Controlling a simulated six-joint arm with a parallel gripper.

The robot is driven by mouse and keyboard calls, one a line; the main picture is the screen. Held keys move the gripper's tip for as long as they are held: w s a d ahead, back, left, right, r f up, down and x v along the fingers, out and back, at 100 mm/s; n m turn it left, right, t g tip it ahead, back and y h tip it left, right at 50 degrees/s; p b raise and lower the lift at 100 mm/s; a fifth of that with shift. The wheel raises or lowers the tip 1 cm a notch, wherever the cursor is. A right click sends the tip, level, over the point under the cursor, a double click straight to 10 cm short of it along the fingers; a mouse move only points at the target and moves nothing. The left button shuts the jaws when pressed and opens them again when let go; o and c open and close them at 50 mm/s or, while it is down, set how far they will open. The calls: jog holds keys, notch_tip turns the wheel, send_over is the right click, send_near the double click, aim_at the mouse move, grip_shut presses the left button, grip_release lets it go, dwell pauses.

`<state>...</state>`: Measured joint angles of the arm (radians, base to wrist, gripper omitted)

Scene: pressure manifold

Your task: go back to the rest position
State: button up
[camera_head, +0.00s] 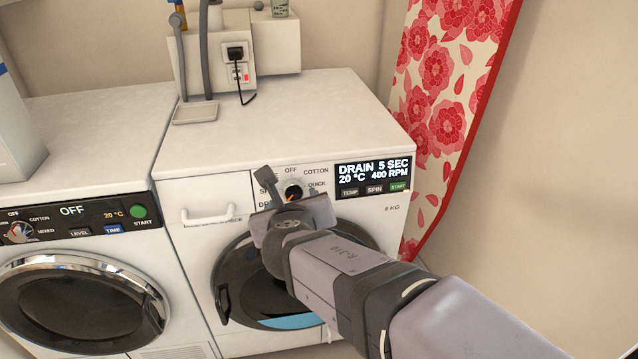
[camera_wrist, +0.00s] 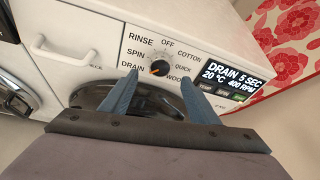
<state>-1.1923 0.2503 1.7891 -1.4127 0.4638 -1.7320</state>
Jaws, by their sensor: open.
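My gripper (camera_head: 288,190) is open and empty in front of the right washing machine's control panel. In the wrist view its two fingers (camera_wrist: 155,92) stand apart, below and to either side of the program dial (camera_wrist: 160,68). They do not appear to touch the dial. The dial's orange mark points down and left, toward DRAIN. In the head view the dial (camera_head: 293,191) shows between the fingers. The display (camera_head: 374,172) reads DRAIN 5 SEC, 20 °C, 400 RPM. My arm crosses the machine's round door (camera_head: 228,270) and hides part of it.
A second washing machine (camera_head: 75,235) stands at the left, its display reading OFF. A drawer handle (camera_head: 207,215) sits left of the dial. A wall box (camera_head: 238,58) with a plug and hoses is behind. A red floral curtain (camera_head: 449,110) hangs at the right.

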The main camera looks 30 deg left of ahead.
jog(key=s+d+f+m+g+h, duration=0.35)
jog(key=d+f+m, duration=0.55)
jog(key=m, duration=0.4)
jog(key=s+d+f+m+g+h, duration=0.25)
jog(key=s+d+f+m, duration=0.25)
jog(key=d+f+m, duration=0.7)
jog(key=s+d+f+m+g+h, duration=0.1)
jog(key=s+d+m+g, duration=0.1)
jog(key=d+m, duration=0.7)
jog(key=s+d+f+m+g+h, duration=0.1)
jog(key=s+d+m+g, duration=0.2)
jog(key=d+m, duration=0.55)
jog(key=w+d+r+m+t, duration=0.15)
jog(key=w+d+m, duration=0.25)
jog(key=d, duration=0.8)
notch_tip(320, 180, up, 33)
jog(key=p, duration=3.2)
jog(key=shift+s+f, duration=0.15)
jog(key=shift+s, duration=0.05)
